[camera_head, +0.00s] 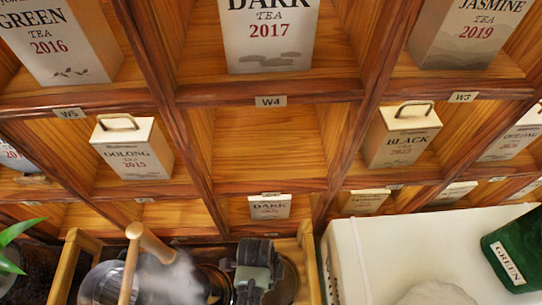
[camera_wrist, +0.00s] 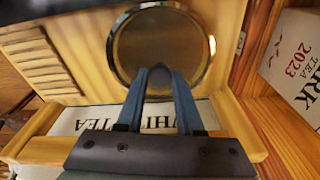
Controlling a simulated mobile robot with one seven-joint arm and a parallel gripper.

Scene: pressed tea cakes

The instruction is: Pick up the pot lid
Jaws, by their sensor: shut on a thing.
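The pot lid (camera_wrist: 160,38) is a dark, glossy round disc with a golden rim in the wrist view. My gripper (camera_wrist: 160,74) has its two blue fingers drawn together at the lid's near part, shut on it. The fingertips hide the exact spot of the grip. In the head view my gripper (camera_head: 257,268) is low in the middle, in front of the shelves. A glass pot (camera_head: 103,284) with a wooden handle (camera_head: 150,243) stands to its left, with steam over it.
Wooden shelves (camera_head: 270,185) with tea boxes fill the back. A white surface (camera_head: 370,255) with a green tea container (camera_head: 515,255) lies at the right. Green leaves (camera_head: 15,240) reach in at the left. A white tea box (camera_wrist: 75,118) shows behind my fingers.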

